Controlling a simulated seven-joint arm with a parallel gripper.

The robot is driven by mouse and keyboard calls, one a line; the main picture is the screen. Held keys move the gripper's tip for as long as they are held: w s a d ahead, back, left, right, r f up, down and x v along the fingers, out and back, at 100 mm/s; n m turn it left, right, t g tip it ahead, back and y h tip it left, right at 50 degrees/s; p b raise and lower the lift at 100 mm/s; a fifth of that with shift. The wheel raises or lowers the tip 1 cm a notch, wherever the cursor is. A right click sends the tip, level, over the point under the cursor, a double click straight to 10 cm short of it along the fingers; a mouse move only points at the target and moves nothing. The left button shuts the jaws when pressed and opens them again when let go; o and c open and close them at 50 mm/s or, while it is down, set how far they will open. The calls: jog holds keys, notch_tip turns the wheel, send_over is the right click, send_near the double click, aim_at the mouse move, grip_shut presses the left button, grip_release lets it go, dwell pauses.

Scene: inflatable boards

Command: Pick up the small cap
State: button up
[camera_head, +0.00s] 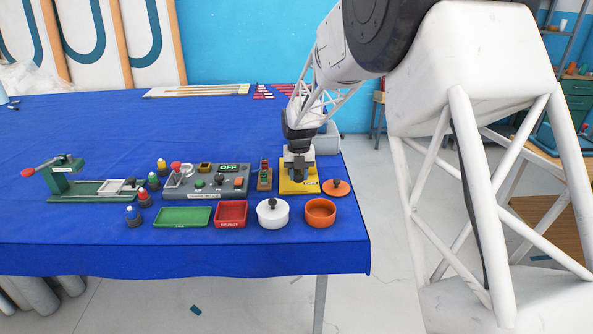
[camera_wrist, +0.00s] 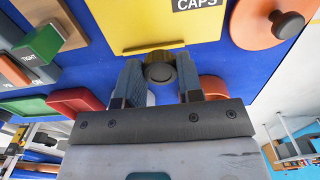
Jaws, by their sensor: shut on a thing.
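The yellow caps tray (camera_head: 298,188) sits near the table's right side; it also shows in the wrist view (camera_wrist: 125,25), marked CAPS. My gripper (camera_head: 298,163) is low over this tray, pointing down. In the wrist view, my gripper (camera_wrist: 160,76) has its two fingers on either side of a small round cap (camera_wrist: 160,70), greyish with a dark yellowish edge, and is shut on it. The cap is at the tray's edge in that view; I cannot tell whether it touches the tray. In the head view the cap is hidden by the fingers.
An orange lid (camera_head: 337,187) with a dark knob lies close right of the tray. A small switch stand (camera_head: 265,177) is close left, then a grey control box (camera_head: 206,182). The blue table behind is mostly clear.

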jog(key=s, duration=0.3)
jog(key=s+d, duration=0.1)
jog(key=s, duration=0.3)
jog(key=s+d+r, duration=0.1)
jog(key=s, duration=0.3)
dwell(0.7)
jog(key=d+m, duration=0.1)
jog(key=m, duration=0.1)
jog(key=d+r+m, duration=0.1)
jog(key=m, duration=0.1)
jog(key=s+d+m, duration=0.1)
jog(key=m, duration=0.1)
jog(key=shift+d+r, duration=0.1)
jog(key=shift+r, duration=0.05)
jog(key=d+m, duration=0.1)
jog(key=m, duration=0.1)
jog(key=d+m, duration=0.1)
jog(key=m, duration=0.1)
jog(key=s+d+r+m, duration=0.1)
jog(key=m, duration=0.1)
jog(key=shift+f, duration=0.1)
dwell(0.4)
jog(key=shift+f, duration=2.05)
dwell(0.5)
